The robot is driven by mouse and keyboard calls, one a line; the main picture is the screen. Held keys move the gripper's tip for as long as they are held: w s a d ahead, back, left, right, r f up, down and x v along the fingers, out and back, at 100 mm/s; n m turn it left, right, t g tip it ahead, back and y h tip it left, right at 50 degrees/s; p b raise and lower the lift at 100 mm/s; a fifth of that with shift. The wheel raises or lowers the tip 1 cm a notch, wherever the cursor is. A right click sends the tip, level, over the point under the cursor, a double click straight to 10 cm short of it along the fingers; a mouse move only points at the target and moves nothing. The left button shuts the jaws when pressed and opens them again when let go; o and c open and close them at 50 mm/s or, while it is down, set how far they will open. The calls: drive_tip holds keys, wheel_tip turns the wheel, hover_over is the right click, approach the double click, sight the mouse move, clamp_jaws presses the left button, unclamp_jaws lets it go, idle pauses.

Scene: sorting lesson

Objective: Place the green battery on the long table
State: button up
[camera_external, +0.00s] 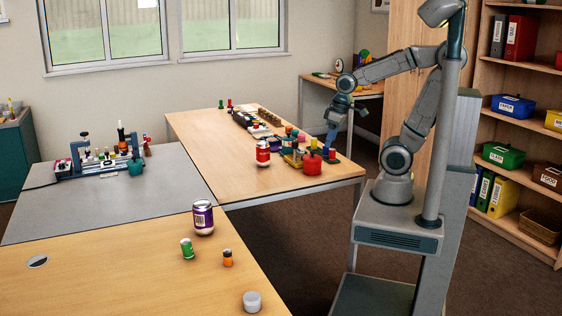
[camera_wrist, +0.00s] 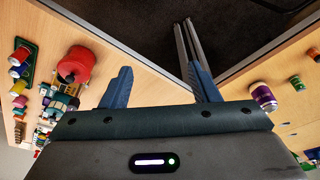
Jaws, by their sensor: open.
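A green cylinder (camera_external: 187,248), which looks like the green battery, stands upright on the wooden desk in front. It also shows at the right of the wrist view (camera_wrist: 296,82). The long table (camera_external: 195,126), with a pale wooden top, stands behind, crowded along its right part; its top shows in the wrist view too (camera_wrist: 100,50). My gripper (camera_external: 331,138) is over the right end of the long table, far from the green cylinder. Its blue fingers are apart in the wrist view (camera_wrist: 160,82), with nothing between them.
A purple jar (camera_external: 203,217), an orange cylinder (camera_external: 227,258) and a white cup (camera_external: 252,301) stand near the green cylinder. A red pot (camera_external: 312,165) and a red-labelled can (camera_external: 263,154) are on the long table. Its left part is mostly clear. A grey table (camera_external: 110,208) adjoins.

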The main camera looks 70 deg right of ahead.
idle(0.4)
drive_tip(key=w+a+r+n, duration=0.1)
drive_tip(key=w+a, duration=0.3)
drive_tip(key=w, duration=0.2)
drive_tip(key=w+a+r, duration=0.1)
drive_tip(key=w+a, duration=0.3)
drive_tip(key=w, duration=0.3)
drive_tip(key=n+t+y+b, duration=0.1)
drive_tip(key=n+y+b, duration=0.1)
drive_tip(key=n, duration=0.2)
hover_over(187, 241)
drive_tip(key=s+d, duration=0.3)
drive_tip(key=s, duration=0.2)
wheel_tip(187, 241, down, 11)
drive_tip(key=x, duration=0.7)
drive_tip(key=shift+w+a+f, duration=0.2)
drive_tip(key=shift+w, duration=0.25)
drive_tip(key=shift+w+a+p+x, duration=0.15)
drive_tip(key=shift+p+x, duration=0.1)
drive_tip(key=shift+x, duration=1.25)
drive_tip(key=shift+w+a+p+x, duration=0.1)
drive_tip(key=shift+p+x, duration=0.1)
drive_tip(key=shift+x, duration=1.3)
drive_tip(key=shift+r, duration=0.15)
